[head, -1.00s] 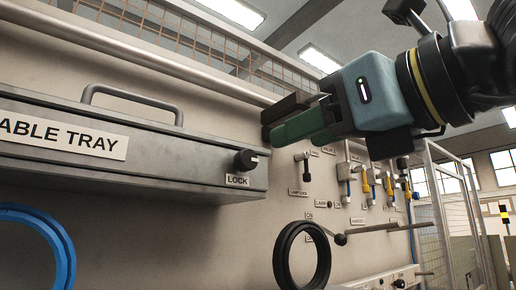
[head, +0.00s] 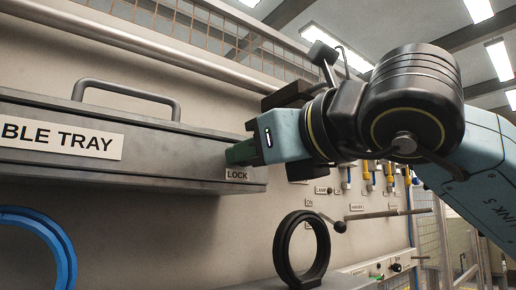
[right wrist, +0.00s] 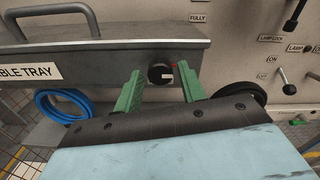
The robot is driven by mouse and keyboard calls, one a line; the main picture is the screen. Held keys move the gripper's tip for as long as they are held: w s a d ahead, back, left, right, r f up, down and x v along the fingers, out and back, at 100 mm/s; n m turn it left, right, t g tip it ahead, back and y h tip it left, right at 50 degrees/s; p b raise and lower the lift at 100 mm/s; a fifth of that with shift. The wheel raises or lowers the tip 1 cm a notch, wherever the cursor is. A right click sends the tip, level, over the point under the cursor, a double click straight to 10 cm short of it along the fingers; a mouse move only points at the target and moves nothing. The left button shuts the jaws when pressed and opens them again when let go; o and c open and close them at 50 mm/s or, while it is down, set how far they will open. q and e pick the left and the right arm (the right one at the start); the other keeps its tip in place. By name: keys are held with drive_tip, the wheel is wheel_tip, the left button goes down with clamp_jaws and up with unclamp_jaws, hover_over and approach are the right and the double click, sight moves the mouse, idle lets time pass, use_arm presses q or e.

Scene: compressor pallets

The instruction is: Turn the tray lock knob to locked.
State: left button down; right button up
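The black lock knob (right wrist: 159,74) sits on the front of the grey tray (right wrist: 115,62), near its right end. In the right wrist view a pale mark and a bit of red show on or beside it; I cannot read its setting. My right gripper (right wrist: 160,77) is open, with one green finger on each side of the knob and apart from it. In the head view the right gripper (head: 240,153) is at the tray front, just above the LOCK label (head: 237,175), and hides the knob. My left gripper is out of view.
A tray handle (head: 125,86) rises from the tray top. A blue ring (head: 45,230) hangs at lower left and a black ring (head: 301,250) stands below the right gripper. Levers and valves (head: 370,175) line the panel to the right.

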drive_tip(key=c, duration=0.7)
drive_tip(key=n+b, duration=0.4)
drive_tip(key=n, duration=1.3)
drive_tip(key=shift+a+n+b, duration=0.1)
drive_tip(key=shift+n+b, duration=0.3)
drive_tip(key=shift+f, duration=0.1)
drive_tip(key=o, duration=1)
drive_tip(key=shift+s, duration=0.15)
